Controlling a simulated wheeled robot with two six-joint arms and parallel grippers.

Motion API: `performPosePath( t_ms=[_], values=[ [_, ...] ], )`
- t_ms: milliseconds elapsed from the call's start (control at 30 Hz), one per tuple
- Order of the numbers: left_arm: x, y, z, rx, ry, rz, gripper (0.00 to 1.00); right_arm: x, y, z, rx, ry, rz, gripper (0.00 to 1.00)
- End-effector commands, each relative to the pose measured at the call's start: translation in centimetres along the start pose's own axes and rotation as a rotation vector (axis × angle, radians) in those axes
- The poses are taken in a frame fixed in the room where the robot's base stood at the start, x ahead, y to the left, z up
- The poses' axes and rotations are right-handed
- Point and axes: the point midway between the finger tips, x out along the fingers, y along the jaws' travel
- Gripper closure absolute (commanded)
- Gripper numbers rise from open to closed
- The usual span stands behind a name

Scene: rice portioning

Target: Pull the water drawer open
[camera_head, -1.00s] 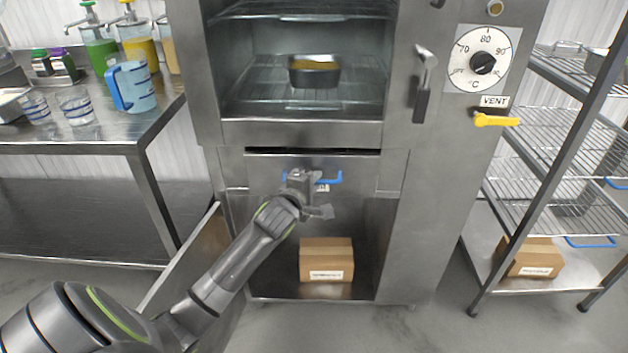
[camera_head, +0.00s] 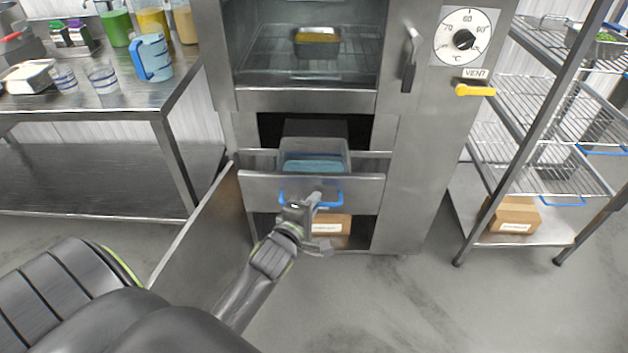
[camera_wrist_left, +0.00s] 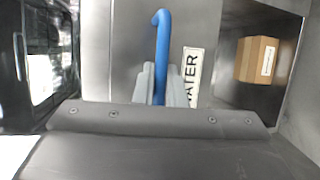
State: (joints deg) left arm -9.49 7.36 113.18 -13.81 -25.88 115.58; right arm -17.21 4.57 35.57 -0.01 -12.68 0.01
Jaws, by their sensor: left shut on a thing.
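The water drawer (camera_head: 350,187) stands out from the front of the steel cabinet, below its oven chamber. A grey bin (camera_head: 333,152) with bluish water in it sits inside the drawer. My left gripper (camera_head: 312,203) is shut on the drawer's blue handle (camera_head: 328,204). In the left wrist view the fingers (camera_wrist_left: 164,86) close around the blue handle (camera_wrist_left: 162,40), beside a label (camera_wrist_left: 193,66) reading "WATER". My right gripper is not in view.
A cardboard box (camera_head: 334,226) lies in the compartment below the drawer. An open cabinet door (camera_head: 200,235) stands left of my forearm. A wire rack (camera_head: 540,150) is at right, a steel table (camera_head: 110,108) at left. The floor in front is clear.

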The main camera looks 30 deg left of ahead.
Motion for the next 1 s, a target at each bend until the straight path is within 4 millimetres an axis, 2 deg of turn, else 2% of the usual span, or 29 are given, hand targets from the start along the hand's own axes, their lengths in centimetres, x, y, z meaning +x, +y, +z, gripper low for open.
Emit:
performPosePath(
  t_ms=[200, 600, 633, 767, 1000],
  values=[
    [-1.6, -0.4, 0.7, 0.0, 0.0, -0.001, 1.0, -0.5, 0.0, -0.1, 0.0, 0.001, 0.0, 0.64],
    [-1.8, -0.5, 0.7, 0.0, -0.001, -0.001, 1.0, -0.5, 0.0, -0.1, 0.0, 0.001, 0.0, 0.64],
    [-1.8, -0.5, 0.7, 0.0, -0.001, -0.001, 0.85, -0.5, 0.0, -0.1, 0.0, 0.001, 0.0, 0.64],
    [-1.8, -0.5, 0.7, 0.0, -0.001, -0.001, 0.69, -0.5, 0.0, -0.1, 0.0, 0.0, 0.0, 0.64],
    [-1.7, -0.4, 0.7, 0.0, -0.001, 0.0, 0.68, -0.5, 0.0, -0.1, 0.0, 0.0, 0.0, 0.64]
  ],
)
